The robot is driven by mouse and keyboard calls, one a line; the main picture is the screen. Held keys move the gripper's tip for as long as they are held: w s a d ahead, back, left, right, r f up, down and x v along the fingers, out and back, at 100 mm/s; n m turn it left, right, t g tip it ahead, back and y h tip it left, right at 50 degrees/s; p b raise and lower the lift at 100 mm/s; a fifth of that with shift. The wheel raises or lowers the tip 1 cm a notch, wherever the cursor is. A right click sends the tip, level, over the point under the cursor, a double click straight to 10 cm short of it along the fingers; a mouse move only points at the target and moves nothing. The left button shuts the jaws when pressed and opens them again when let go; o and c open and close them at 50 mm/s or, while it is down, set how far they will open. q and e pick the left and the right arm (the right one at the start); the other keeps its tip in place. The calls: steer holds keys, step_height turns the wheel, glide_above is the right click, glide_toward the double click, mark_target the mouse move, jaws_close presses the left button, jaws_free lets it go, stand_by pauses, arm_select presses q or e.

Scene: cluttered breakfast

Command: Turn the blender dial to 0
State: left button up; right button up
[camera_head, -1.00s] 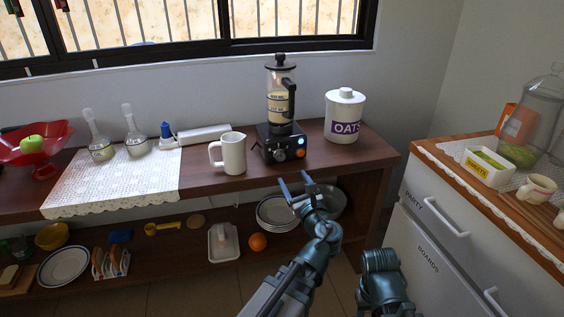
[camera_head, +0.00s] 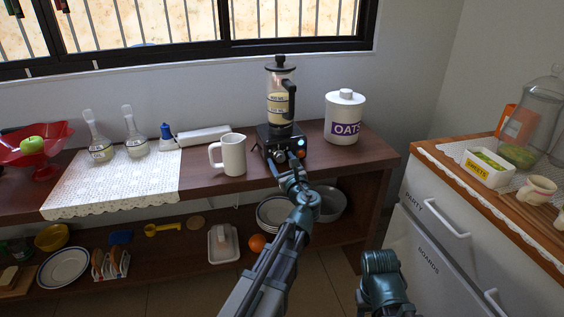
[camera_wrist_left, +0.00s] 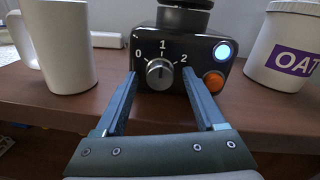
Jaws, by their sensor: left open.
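The blender (camera_head: 281,100) stands on the wooden counter, its black base facing me. In the left wrist view its silver dial (camera_wrist_left: 160,74) sits below the printed 0, 1 and 2, with 0 at the left. I cannot tell for sure which number the dial's mark points at. My left gripper (camera_wrist_left: 160,78) is open, with one finger on each side of the dial in that view. Whether the fingers touch it is not clear. In the head view my left gripper (camera_head: 287,163) is in front of the base and hides the dial.
A white jug (camera_head: 233,155) stands left of the blender, and an oats canister (camera_head: 345,118) stands to its right. A blue-lit button (camera_wrist_left: 223,51) and an orange button (camera_wrist_left: 214,81) are right of the dial. The lower shelf holds plates, a bowl and an orange (camera_head: 257,243).

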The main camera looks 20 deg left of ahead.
arm_select(q)
steer(key=shift+c, duration=0.4)
jaws_close()
steer(key=shift+n, duration=0.3)
steer(key=n, duration=0.5)
steer(key=shift+n, duration=2.7)
steer(key=shift+o, duration=0.4)
jaws_free()
